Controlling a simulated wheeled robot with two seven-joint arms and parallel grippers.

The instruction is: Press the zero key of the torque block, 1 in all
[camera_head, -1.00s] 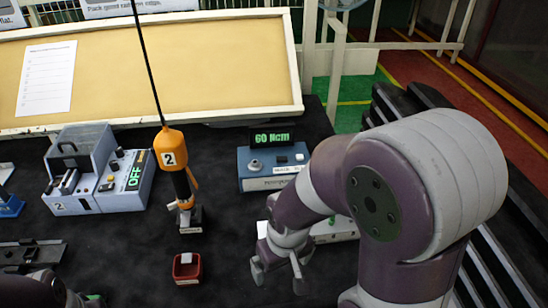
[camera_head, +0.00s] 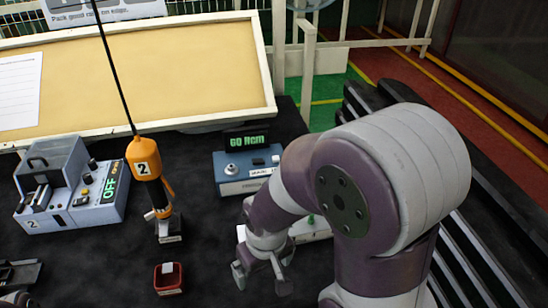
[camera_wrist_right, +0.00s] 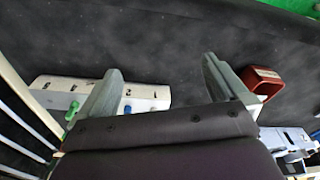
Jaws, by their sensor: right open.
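A white strip (camera_head: 306,231) with small parts lies beside my right gripper, partly hidden by the arm. A red bin (camera_head: 168,281) stands to its left. An orange driver (camera_head: 145,160) hangs from a cable. A grey-blue unit (camera_head: 85,217) showing "OFF" stands further left.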

